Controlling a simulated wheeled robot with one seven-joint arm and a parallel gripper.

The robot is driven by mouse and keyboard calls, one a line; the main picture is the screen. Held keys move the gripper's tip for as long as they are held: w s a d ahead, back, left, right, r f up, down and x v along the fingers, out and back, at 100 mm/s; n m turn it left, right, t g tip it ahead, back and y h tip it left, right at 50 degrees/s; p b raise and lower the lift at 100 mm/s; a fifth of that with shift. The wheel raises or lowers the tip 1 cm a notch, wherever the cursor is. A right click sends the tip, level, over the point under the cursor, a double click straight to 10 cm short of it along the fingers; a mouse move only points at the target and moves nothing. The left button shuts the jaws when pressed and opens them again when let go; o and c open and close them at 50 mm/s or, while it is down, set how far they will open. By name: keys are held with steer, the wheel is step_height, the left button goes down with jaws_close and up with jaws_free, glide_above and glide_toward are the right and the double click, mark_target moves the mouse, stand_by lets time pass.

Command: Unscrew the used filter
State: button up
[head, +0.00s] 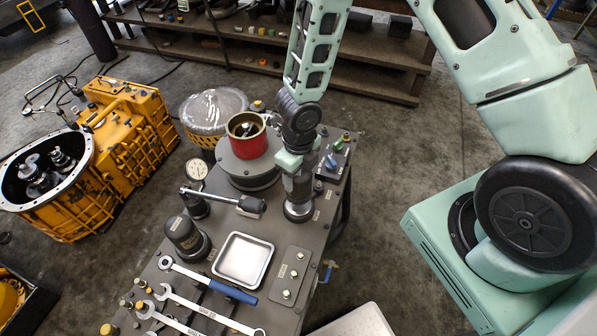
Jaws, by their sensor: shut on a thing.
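My gripper (297,187) points down at the right side of the grey bench. It is shut on the used filter, a dark cylindrical part mostly hidden by the gripper and wrist. The picture is too small to show the fingertips or the thread. A second dark cylinder with a label, like a filter canister (184,235), stands upright on the left side of the bench, apart from my gripper.
A red cup-like part (246,135) sits on a grey round stand behind left. A dial gauge (197,169), a bar-handled tool (222,199), an empty metal tray (243,260) and several wrenches (190,303) crowd the bench. Small blue and green fittings (331,161) are close right of my gripper.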

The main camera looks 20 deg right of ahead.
step_height(320, 180, up, 4)
steer(key=p, duration=0.3)
steer(key=shift+f, duration=0.25)
steer(key=shift+r, duration=0.95)
